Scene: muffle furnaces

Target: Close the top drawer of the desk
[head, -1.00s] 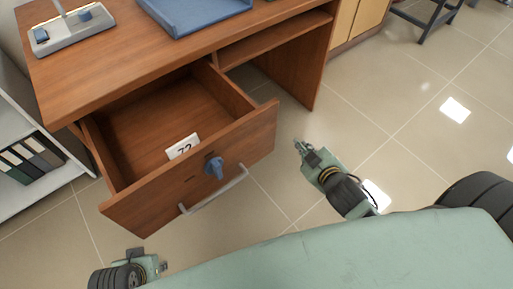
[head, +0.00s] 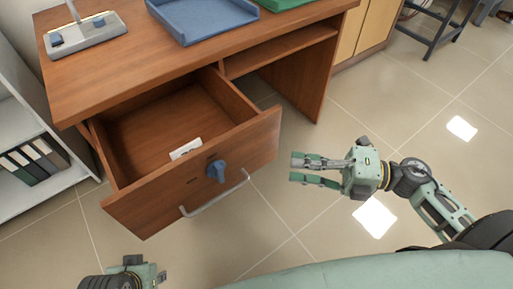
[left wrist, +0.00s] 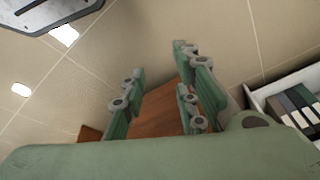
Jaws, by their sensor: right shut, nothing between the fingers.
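The top drawer (head: 150,208) of the wooden desk (head: 120,70) is pulled out, so its inside shows. Its front has a blue knob (head: 216,171) and a pale bar handle (head: 217,194). My right gripper (head: 304,170) is shut and empty, to the right of the drawer front and apart from it. My left gripper (head: 150,272) is at the bottom left, below the drawer front and partly cut off. In the left wrist view its fingers (left wrist: 160,95) are apart, with brown wood, likely the drawer or desk, beyond them.
A white card (head: 186,148) lies in the drawer. Blue (head: 200,22) and green (head: 283,3) trays and a grey device (head: 85,33) stand on the desk. A shelf with binders (head: 35,160) is at the left. A dark stool (head: 435,30) is at the back right.

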